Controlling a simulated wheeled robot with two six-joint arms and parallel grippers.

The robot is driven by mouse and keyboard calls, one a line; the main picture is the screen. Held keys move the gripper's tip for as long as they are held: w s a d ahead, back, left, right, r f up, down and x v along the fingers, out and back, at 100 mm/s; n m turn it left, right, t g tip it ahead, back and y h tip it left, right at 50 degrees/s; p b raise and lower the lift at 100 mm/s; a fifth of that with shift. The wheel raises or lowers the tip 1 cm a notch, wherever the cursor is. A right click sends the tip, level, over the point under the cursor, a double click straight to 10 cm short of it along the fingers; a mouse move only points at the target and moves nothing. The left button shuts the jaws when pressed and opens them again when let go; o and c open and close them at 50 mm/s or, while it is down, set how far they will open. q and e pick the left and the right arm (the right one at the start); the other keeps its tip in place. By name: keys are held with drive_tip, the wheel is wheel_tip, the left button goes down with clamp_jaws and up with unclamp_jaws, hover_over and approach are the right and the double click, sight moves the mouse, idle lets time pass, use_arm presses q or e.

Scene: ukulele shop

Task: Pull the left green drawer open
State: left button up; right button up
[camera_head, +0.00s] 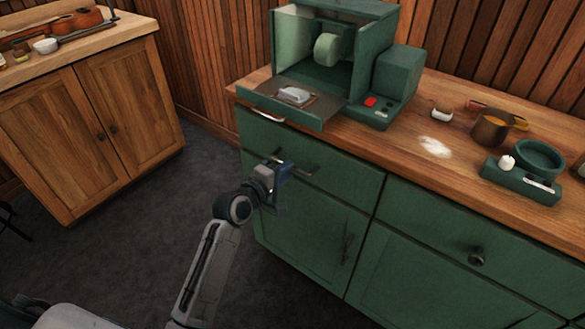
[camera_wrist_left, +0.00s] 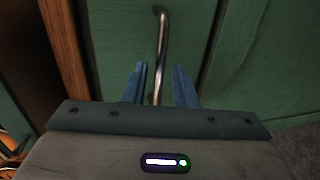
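The left green drawer (camera_head: 345,180) sits under the wooden counter and looks closed, its front flush with the cabinet. It has a curved metal bar handle (camera_head: 306,170). My left gripper (camera_head: 283,171) is at this handle, in front of the drawer. In the left wrist view the handle (camera_wrist_left: 162,35) runs down between the two blue fingers (camera_wrist_left: 159,85). The fingers are apart, with a visible gap between them and the bar. The lower end of the handle is hidden behind the gripper body. My right gripper is not in view.
A green machine (camera_head: 335,55) with a tray stands on the counter (camera_head: 400,150) above the drawer. A copper pot (camera_head: 492,128) and a green scale (camera_head: 525,170) are farther right. A wooden cabinet (camera_head: 95,130) stands at left. Dark floor (camera_head: 110,250) in front is clear.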

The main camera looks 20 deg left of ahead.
use_arm(q)
drive_tip(key=shift+x, duration=1.7)
clamp_jaws()
